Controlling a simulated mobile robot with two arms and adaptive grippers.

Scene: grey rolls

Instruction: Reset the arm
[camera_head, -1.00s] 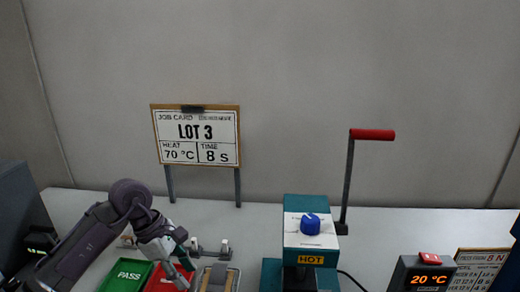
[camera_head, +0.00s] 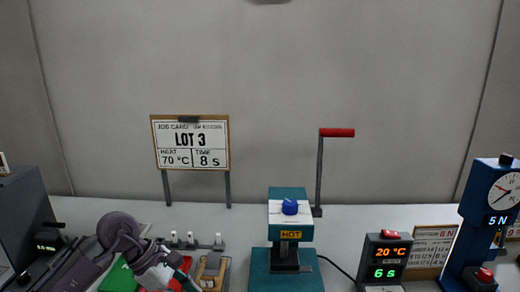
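My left arm comes in at the lower left. Its purple-grey links bend down, and its gripper (camera_head: 184,278) points toward the bottom edge beside a red tray (camera_head: 182,266) and a green tray (camera_head: 118,277). The arm covers much of both trays. The fingertips are small and partly cut off by the picture edge, so whether they are open or shut and what lies between them is unclear. My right gripper is not in view.
A teal press (camera_head: 290,257) marked HOT, with a blue knob and red-handled lever (camera_head: 337,132), stands mid-table. A control box (camera_head: 386,262) reads 20 °C and 6 s. A blue gauge stand (camera_head: 484,235) is at right. A tan-framed fixture (camera_head: 212,272) lies beside my gripper. A job card (camera_head: 190,143) stands behind.

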